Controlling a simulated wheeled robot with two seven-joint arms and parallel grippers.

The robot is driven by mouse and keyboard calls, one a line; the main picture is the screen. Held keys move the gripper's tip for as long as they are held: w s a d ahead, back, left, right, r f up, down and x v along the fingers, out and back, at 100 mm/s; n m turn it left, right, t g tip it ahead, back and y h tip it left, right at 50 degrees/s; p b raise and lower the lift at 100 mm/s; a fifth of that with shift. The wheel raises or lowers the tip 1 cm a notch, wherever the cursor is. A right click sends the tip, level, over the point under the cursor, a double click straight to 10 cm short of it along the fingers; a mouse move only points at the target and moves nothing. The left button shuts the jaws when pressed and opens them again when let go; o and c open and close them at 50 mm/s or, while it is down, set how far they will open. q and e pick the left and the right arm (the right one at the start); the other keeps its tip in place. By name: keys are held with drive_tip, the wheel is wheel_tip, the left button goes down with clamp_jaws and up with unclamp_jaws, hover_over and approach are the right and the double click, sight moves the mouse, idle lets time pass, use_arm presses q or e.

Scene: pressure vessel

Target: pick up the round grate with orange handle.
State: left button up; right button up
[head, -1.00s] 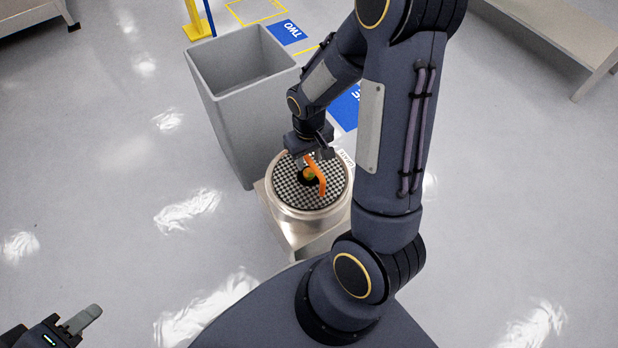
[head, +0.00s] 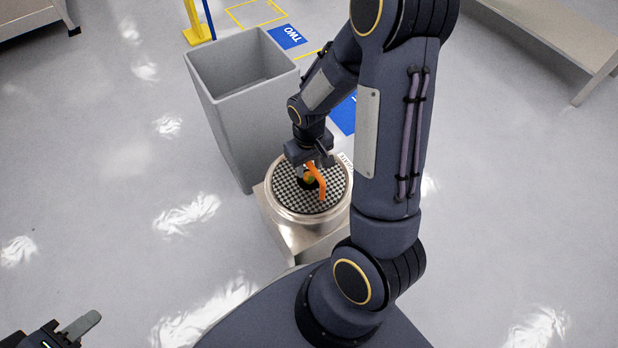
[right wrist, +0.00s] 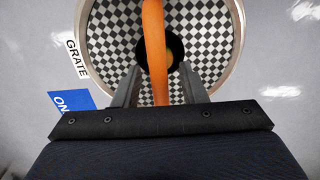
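The round grate (head: 285,197) has a black-and-white checkered face and an orange handle (head: 318,182). It sits in the round metal vessel (head: 300,214). In the right wrist view the grate (right wrist: 205,25) fills the vessel opening, and the orange handle (right wrist: 154,45) runs between the fingers of my right gripper (right wrist: 158,85). These fingers are apart, with gaps to the handle on both sides. In the head view my right gripper (head: 314,166) is above the grate at the handle. My left gripper (head: 75,330) is at the lower left, far from the grate; only part of it shows.
A tall grey bin (head: 225,110) stands just behind and left of the vessel. A label reading GRATE (right wrist: 76,58) lies beside the vessel. A bench (head: 555,35) is at the upper right. The floor to the left is clear.

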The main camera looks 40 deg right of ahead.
clamp_jaws()
idle(1.4)
